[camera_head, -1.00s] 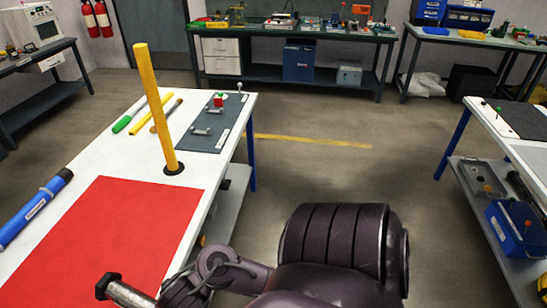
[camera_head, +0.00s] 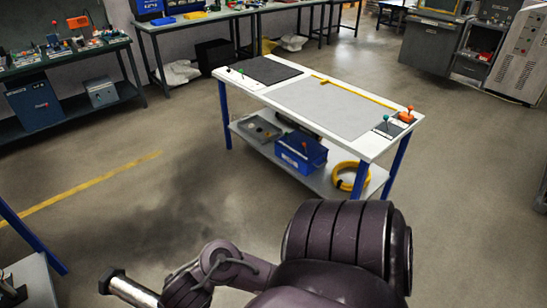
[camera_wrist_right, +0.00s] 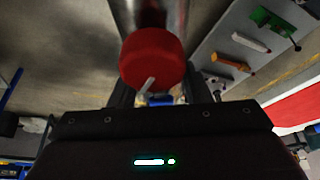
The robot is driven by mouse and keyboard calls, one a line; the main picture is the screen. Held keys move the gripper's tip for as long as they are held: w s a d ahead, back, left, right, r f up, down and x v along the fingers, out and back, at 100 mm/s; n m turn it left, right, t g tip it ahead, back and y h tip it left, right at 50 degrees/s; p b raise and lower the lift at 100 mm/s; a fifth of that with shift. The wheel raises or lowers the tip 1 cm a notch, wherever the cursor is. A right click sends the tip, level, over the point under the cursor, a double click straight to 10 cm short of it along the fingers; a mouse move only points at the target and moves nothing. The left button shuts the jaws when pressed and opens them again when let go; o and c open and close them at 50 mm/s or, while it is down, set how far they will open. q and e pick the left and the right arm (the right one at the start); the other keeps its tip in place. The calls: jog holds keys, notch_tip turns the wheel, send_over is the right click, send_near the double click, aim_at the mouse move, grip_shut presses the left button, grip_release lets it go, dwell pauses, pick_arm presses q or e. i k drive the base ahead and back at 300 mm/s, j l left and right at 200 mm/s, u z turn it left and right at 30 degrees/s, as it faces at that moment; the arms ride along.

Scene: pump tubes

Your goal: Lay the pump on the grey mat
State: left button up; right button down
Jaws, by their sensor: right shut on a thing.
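The grey mat (camera_head: 325,108) lies flat and bare on the white table ahead in the head view. My right gripper (camera_wrist_right: 158,88) is shut on the pump, whose round red end (camera_wrist_right: 152,60) and metal barrel show between the dark fingers in the wrist view. In the head view a silver tube with a dark end (camera_head: 130,288), apparently part of the pump, sticks out at the lower left, beside my arm. The jaws are not clear there. The pump is well short of the mat, over the floor. My left gripper is not in view.
The white table (camera_head: 358,148) also carries a darker mat (camera_head: 262,70) and small orange and green items (camera_head: 404,115). A blue box (camera_head: 300,150) and a yellow coil (camera_head: 350,177) sit on its lower shelf. Open floor lies before it.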

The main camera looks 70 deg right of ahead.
aim_at(325, 103)
jog(key=i+l+z, duration=0.15)
jog(key=l+z, duration=0.2)
jog(key=z, duration=0.15)
jog(key=i+l+z, duration=0.15)
jog(key=z, duration=0.3)
jog(key=i+l+z, duration=0.25)
jog(key=z, duration=0.25)
jog(key=i+l+z, duration=0.15)
jog(key=z, duration=0.3)
jog(key=i+z, duration=0.15)
jog(key=i, duration=0.35)
jog(key=i+z, duration=0.15)
jog(key=i, duration=0.35)
jog(key=i+z, duration=0.15)
jog(key=i, duration=0.35)
jog(key=i+j+z, duration=0.15)
jog(key=i, duration=0.3)
jog(key=i+j+z, duration=0.15)
jog(key=i, duration=0.35)
